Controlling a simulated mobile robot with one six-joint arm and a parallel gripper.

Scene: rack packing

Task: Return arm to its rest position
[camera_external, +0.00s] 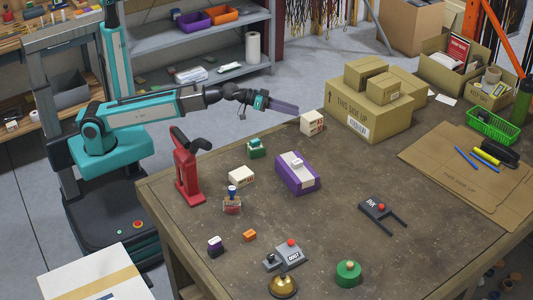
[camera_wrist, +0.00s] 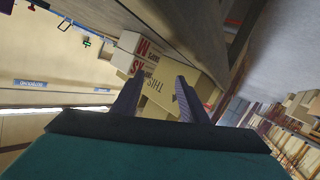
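My arm (camera_external: 160,103) reaches out to the right over the far left edge of the table. My gripper (camera_external: 296,111) points right, close to a small white box with red print (camera_external: 312,123) at the table's far edge. In the wrist view the two fingers of my gripper (camera_wrist: 156,84) stand apart, with no object clearly held between them. The white box (camera_wrist: 147,52) shows beyond the fingertips there, in front of the cardboard boxes (camera_wrist: 165,90). Whether a fingertip touches the white box is hard to tell.
The table (camera_external: 330,235) holds a red device (camera_external: 186,170), a purple box (camera_external: 297,178), a green block (camera_external: 256,148), another white box (camera_external: 242,177) and a bell (camera_external: 284,286). A large cardboard box (camera_external: 368,112) stands right of my gripper. A shelf (camera_external: 205,85) stands behind my arm.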

